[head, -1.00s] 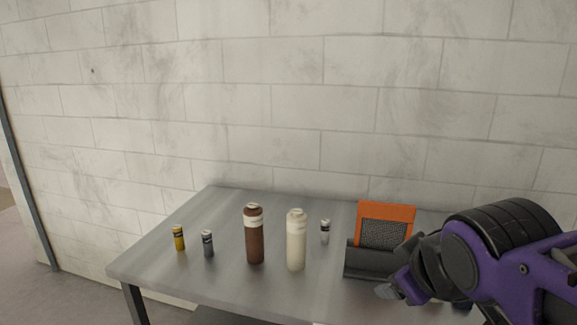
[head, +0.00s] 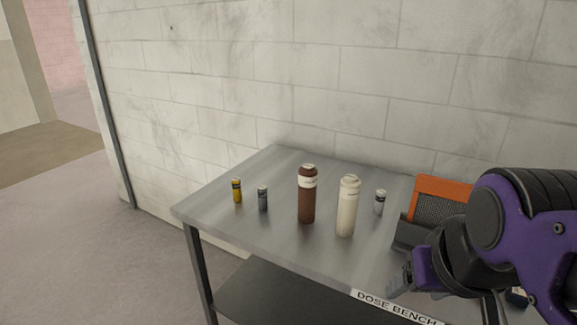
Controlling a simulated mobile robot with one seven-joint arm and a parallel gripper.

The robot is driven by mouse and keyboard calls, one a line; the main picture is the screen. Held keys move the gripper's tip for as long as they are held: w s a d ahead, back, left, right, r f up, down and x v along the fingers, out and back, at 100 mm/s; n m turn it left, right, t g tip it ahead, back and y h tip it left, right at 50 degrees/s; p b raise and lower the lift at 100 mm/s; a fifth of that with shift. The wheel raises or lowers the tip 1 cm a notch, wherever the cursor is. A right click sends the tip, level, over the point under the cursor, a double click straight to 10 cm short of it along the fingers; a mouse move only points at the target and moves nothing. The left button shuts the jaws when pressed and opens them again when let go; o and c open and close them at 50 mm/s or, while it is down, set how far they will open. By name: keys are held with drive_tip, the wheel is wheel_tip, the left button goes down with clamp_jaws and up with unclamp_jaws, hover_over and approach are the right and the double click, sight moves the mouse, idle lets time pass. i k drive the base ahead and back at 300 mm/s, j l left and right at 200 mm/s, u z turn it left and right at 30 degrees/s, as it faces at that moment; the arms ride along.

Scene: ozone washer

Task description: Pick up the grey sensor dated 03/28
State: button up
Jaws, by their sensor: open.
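A dark grey sensor (head: 262,198) stands upright on the left part of the metal bench (head: 222,209), just right of a yellow one (head: 237,191). A lighter grey or silver sensor (head: 380,202) stands further right, beyond the cream bottle. The dates on their labels are too small to read. My gripper (head: 401,281) is open at the bench's front right, in front of the orange device. It is apart from both grey sensors, and my arm partly hides its fingers.
A brown bottle (head: 307,195) and a cream bottle (head: 347,206) stand between the two grey sensors. An orange device with a dark grille (head: 440,189) is at the right, partly behind my arm. A block wall (head: 300,80) backs the bench. A "DOSE BENCH" label (head: 398,308) marks the front edge.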

sight(262, 204)
drive_tip(key=k+u, duration=0.1)
drive_tip(key=u, duration=0.6)
drive_tip(key=i+j+z, duration=0.1)
drive_tip(key=j+z, duration=0.25)
drive_tip(key=j, duration=0.2)
drive_tip(key=j+z, duration=0.35)
drive_tip(key=j, duration=0.25)
drive_tip(key=j+z, duration=0.35)
drive_tip(key=j, duration=0.25)
drive_tip(key=k+j, duration=0.5)
drive_tip(key=i+l, duration=0.35)
drive_tip(key=i, duration=0.3)
drive_tip(key=j+z, duration=0.05)
